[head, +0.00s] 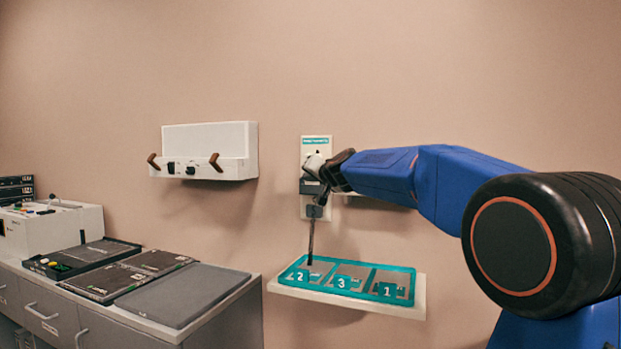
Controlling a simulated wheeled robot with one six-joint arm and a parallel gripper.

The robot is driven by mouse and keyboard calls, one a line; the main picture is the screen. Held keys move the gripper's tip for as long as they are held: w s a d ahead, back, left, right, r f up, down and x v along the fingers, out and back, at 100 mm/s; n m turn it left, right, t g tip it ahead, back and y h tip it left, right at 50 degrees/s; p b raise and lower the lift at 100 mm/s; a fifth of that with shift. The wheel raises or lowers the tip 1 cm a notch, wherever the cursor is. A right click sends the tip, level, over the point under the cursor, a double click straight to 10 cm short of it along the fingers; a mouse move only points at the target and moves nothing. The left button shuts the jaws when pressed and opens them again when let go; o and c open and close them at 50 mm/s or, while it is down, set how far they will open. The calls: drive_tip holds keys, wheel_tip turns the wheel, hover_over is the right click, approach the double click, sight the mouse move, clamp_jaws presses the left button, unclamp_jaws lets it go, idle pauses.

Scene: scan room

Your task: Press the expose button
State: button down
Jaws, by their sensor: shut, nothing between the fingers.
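A white wall panel (308,148) with a teal label strip at its top is mounted on the back wall. The label is too small to read. My gripper (310,258) hangs in front of this panel and hides much of it, so I cannot make out an expose button there.
The tray sits on a white wall shelf (417,300). Left of the panel is a white wall box (210,140) with brown handles. A grey cabinet (190,325) at left carries dark flat panels (130,275) and a white machine (40,228).

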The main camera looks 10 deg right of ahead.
drive_tip(key=shift+w+d, duration=0.1)
idle(0.5)
drive_tip(key=shift+w+d, duration=0.2)
drive_tip(key=shift+w, duration=0.05)
drive_tip(key=shift+w+d, duration=0.25)
drive_tip(key=shift+w, duration=0.1)
idle(1.0)
drive_tip(key=shift+s+a, duration=0.5)
drive_tip(key=shift+s, duration=0.2)
idle(0.3)
drive_tip(key=s+a, duration=0.1)
drive_tip(key=s, duration=0.1)
drive_tip(key=s+a, duration=0.2)
idle(0.6)
idle(1.1)
